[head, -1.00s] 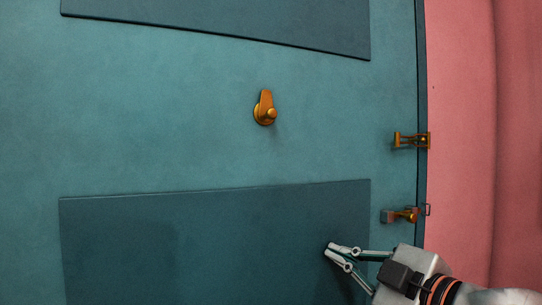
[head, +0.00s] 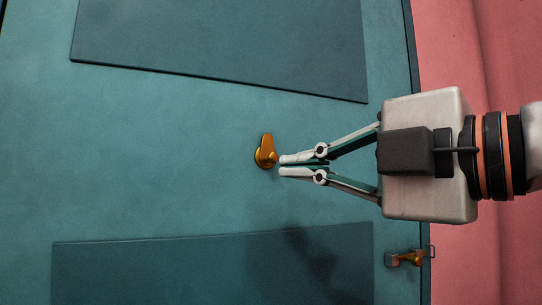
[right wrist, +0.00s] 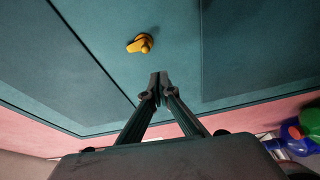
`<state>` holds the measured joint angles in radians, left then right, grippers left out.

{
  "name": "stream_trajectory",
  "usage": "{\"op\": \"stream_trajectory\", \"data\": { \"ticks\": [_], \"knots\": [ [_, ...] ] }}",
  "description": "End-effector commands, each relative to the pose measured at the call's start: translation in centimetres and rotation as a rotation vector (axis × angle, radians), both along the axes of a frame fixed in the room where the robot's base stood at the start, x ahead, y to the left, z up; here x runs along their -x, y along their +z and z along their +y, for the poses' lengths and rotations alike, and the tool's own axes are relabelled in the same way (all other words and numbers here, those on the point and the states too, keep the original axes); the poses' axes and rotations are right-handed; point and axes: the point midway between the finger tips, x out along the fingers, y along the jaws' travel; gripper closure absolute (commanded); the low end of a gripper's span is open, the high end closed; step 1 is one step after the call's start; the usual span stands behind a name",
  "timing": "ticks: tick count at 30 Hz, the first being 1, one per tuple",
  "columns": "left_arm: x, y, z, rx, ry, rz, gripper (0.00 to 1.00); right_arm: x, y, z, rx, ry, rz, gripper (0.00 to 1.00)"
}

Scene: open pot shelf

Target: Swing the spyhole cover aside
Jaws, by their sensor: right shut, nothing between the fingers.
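The brass spyhole cover (head: 265,148) sits on the teal door (head: 180,190), its narrow end pointing up and a round knob at its lower right. It also shows in the right wrist view (right wrist: 139,43), ahead of the fingertips and to their left. My right gripper (head: 283,166) is shut and empty. Its fingertips are just right of the cover's knob in the head view; in the right wrist view (right wrist: 158,75) a gap shows between them and the cover. My left gripper is in neither view.
A brass door handle (head: 405,258) is at the door's right edge, lower right. Darker raised panels lie above (head: 220,45) and below (head: 170,270) the cover. A pink wall (head: 455,50) is to the right. Colourful objects (right wrist: 295,135) show at the right wrist view's lower right.

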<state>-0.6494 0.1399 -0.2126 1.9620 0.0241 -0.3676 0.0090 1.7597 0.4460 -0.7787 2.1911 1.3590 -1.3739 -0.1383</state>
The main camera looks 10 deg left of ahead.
Motion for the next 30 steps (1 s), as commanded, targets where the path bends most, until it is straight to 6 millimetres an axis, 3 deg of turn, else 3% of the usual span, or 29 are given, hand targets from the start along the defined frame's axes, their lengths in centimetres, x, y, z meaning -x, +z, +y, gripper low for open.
{"op": "stream_trajectory", "data": {
  "ticks": [4,12,23,30],
  "knots": [
    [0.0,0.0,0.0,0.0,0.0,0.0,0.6,1.7,1.4,0.2,0.036,0.002,-0.038,1.0],
    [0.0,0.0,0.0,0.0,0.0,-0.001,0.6,2.6,1.9,0.2,0.056,0.002,-0.055,1.0],
    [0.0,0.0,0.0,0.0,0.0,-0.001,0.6,2.4,1.9,0.6,0.056,0.004,-0.053,1.0],
    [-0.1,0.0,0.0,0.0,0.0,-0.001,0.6,0.5,1.9,3.3,0.056,0.006,-0.05,1.0]
  ]
}}
